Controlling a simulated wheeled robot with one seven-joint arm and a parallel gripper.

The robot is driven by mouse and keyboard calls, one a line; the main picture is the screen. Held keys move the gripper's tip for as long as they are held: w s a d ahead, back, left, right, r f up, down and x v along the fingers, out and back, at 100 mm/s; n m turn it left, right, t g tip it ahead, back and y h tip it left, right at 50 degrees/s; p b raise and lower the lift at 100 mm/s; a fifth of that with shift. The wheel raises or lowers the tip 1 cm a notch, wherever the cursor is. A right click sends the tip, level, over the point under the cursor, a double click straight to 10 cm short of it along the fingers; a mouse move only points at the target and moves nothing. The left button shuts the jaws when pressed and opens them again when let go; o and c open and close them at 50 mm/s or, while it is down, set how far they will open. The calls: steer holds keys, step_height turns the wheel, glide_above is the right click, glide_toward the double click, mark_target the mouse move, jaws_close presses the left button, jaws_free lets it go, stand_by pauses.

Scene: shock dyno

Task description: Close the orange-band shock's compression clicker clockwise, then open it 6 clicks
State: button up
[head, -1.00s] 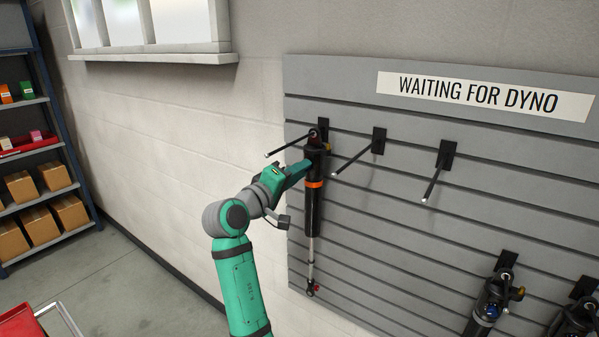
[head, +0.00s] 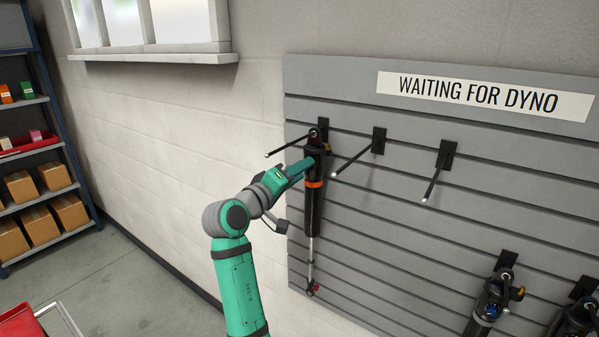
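The orange-band shock (head: 313,210) hangs upright from the leftmost peg of the slatted wall panel. Its black body carries an orange band (head: 314,184). A small gold knob (head: 328,147) shows at the right of its top end, and a small red part (head: 316,287) is at the bottom of its rod. I cannot tell which is the compression clicker. My gripper (head: 308,163) reaches in from the left at the upper body, just above the band. Its fingertips overlap the shock in view; contact and finger gap cannot be made out.
The grey panel (head: 420,230) has two empty pegs, one peg (head: 345,163) close to the right of the shock. More shocks (head: 486,305) hang at the lower right. A window sill (head: 150,59) is at the upper left, shelves (head: 45,185) far left, a red cart (head: 18,322) lower left.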

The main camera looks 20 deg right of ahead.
steer(key=v, duration=1.1)
stand_by(0.3)
